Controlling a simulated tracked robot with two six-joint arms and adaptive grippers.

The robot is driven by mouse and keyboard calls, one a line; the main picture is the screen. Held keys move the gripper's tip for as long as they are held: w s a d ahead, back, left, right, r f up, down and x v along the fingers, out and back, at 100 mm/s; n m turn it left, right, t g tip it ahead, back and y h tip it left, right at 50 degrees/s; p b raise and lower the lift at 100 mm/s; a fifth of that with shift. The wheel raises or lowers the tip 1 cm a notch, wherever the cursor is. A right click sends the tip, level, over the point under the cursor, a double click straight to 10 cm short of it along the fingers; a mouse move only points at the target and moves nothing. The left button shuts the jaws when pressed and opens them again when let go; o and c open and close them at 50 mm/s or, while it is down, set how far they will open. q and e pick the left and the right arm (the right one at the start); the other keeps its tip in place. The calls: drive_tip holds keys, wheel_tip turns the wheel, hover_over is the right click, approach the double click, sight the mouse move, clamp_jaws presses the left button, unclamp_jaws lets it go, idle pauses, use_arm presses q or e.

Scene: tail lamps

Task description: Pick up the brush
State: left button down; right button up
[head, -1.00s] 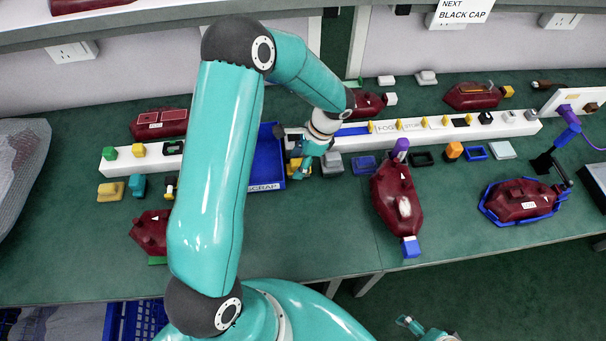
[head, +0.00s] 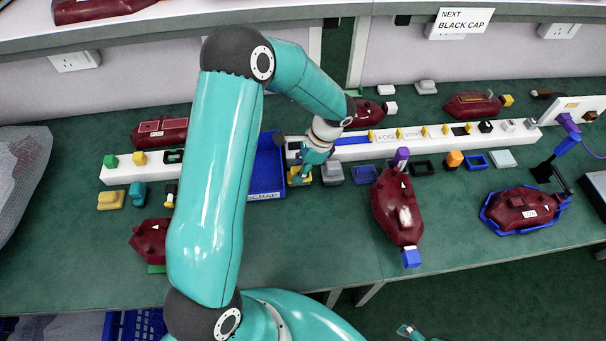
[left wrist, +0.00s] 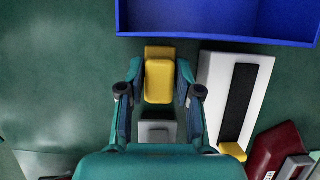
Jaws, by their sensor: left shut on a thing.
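I cannot pick out a brush for certain. A small dark item with a brown end (head: 545,93) lies at the far right of the bench and is too small to identify. My left gripper (head: 305,174) is low over the bench, just right of the blue scrap tray (head: 266,180). In the left wrist view its fingers (left wrist: 159,85) are shut on a yellow block (left wrist: 159,80). A grey block (left wrist: 158,131) shows between the fingers, nearer the palm. Only a teal tip of my right gripper (head: 406,331) shows at the bottom edge, so its jaws cannot be judged.
A long white rail (head: 500,131) with small caps runs across the bench. Dark red lamps stand around it, one (head: 397,207) at the middle and one (head: 520,207) in a blue cradle. A shelf (head: 200,18) overhangs the back. The front middle of the bench is clear.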

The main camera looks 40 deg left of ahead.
sight(299, 169)
use_arm(q)
wheel_tip(299, 169, up, 20)
drive_tip(key=shift+f, duration=0.25)
idle(0.3)
